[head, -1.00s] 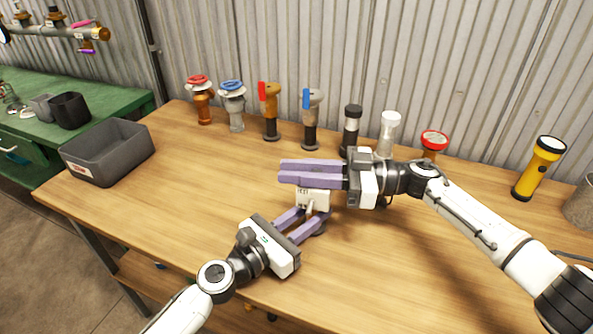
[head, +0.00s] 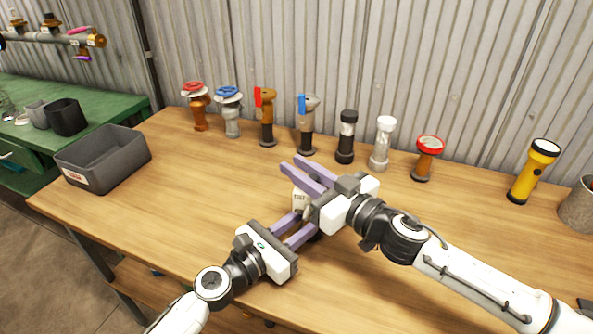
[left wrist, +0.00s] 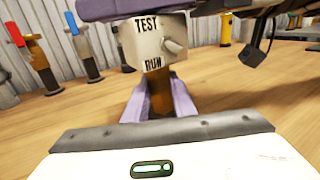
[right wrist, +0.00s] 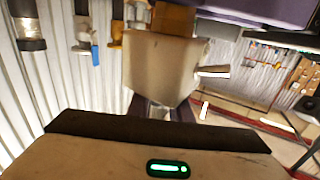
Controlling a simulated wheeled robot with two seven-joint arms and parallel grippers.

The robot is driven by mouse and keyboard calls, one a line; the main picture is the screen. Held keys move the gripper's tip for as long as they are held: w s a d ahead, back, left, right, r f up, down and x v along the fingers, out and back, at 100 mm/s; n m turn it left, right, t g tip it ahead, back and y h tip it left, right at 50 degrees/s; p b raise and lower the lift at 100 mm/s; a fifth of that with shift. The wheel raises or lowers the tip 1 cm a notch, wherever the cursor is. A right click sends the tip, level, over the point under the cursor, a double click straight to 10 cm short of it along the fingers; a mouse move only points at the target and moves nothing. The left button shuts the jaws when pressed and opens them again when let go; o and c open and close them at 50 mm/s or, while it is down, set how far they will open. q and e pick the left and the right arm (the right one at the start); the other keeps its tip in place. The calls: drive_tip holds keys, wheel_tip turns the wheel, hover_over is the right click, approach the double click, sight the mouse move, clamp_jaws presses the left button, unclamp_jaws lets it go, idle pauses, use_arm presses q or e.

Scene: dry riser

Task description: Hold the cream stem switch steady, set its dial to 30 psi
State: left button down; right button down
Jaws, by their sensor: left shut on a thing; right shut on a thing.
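The cream stem switch (head: 299,201) stands upright near the middle of the wooden table. Its cream box (left wrist: 163,42) is marked TEST and RUN, with a small lever on its side, above a brown stem (left wrist: 160,98). My left gripper (head: 300,226) is shut on the stem, one purple finger on each side. My right gripper (head: 292,166) is shut at the top of the switch, above the box. The box (right wrist: 165,70) also fills the middle of the right wrist view. The dial and its reading are hidden.
Behind the switch stands a row of valves and lamps, including a red-topped lamp (head: 427,157). A yellow flashlight (head: 535,170) stands at the right. A grey bin (head: 103,158) sits at the left. The table between bin and switch is clear.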

drive_tip(key=shift+w+r+m+t+h, duration=0.1)
drive_tip(key=shift+r+m+t+h, duration=0.05)
drive_tip(key=shift+m+t+h, duration=0.7)
drive_tip(key=shift+w+d+h, duration=0.1)
drive_tip(key=shift+h, duration=0.25)
drive_tip(key=shift+d+m+t, duration=0.15)
drive_tip(key=shift+m+t, duration=0.1)
drive_tip(key=c, duration=1.6)
unclamp_jaws()
drive_tip(key=v, duration=1.2)
use_arm(q)
drive_tip(key=c, duration=1.4)
unclamp_jaws()
